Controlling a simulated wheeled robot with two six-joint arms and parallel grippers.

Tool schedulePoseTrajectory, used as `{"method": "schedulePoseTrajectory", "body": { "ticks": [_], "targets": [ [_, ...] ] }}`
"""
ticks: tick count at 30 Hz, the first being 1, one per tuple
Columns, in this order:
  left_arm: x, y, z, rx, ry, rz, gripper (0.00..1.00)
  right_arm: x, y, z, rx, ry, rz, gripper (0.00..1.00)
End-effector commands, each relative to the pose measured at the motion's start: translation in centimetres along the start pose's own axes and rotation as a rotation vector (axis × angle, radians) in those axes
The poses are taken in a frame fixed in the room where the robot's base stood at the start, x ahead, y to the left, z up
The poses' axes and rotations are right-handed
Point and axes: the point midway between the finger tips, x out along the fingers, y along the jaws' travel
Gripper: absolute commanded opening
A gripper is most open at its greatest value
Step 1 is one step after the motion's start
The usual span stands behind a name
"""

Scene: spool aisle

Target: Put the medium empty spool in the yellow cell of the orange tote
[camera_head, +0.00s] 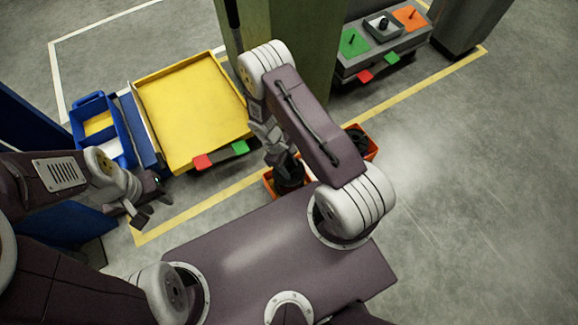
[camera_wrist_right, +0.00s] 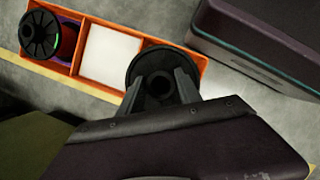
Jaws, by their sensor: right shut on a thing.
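The orange tote (camera_wrist_right: 203,68) lies below my right arm, which hides its middle in the head view; one end (camera_head: 372,153) shows there. In the right wrist view its middle cell is white and empty. A black spool with a red core (camera_wrist_right: 40,35) stands in one end cell. My right gripper (camera_wrist_right: 160,88) is shut on a black empty spool (camera_wrist_right: 138,66) at the other end cell; the spool also shows in the head view (camera_head: 289,174). I cannot tell whether it touches that cell's floor, and the floor colour is hidden. My left gripper (camera_head: 151,209) is open and empty.
A yellow tray table (camera_head: 190,110) with red and green tags stands at left centre. Beside it is a blue tote (camera_head: 116,126) with yellow and white cells. A grey bench (camera_head: 395,55) with coloured pegged pads stands at the back. The floor at right is clear.

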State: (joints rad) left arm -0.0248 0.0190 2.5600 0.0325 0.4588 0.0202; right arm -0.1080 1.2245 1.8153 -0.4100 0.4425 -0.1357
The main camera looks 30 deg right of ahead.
Motion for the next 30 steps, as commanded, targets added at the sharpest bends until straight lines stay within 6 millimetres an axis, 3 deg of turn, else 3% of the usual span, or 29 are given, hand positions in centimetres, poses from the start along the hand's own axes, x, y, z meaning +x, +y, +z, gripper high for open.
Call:
{"method": "schedulePoseTrajectory", "body": {
  "ticks": [6, 17, 18, 19, 30],
  "targets": [
    [2.4, -0.1, 0.2, 0.0, 0.0, 0.0, 0.36, 3.3, 0.0, -1.2, 0.001, -0.001, 0.0, 0.0],
    [2.4, -0.1, 0.2, 0.0, 0.0, 0.0, 0.36, 3.4, 0.0, -1.2, 0.001, -0.001, 0.0, 0.0],
    [2.3, 0.0, 0.2, 0.0, 0.0, 0.0, 0.36, 3.4, 0.0, -1.2, 0.001, 0.0, 0.0, 0.52],
    [2.3, 0.0, 0.2, 0.0, 0.0, 0.0, 0.36, 3.3, 0.0, -1.2, 0.001, 0.0, 0.0, 0.6],
    [1.8, 0.0, 0.2, 0.0, 0.0, 0.0, 0.36, 2.6, 0.0, -1.1, 0.0, 0.001, 0.0, 0.63]
  ]
}}
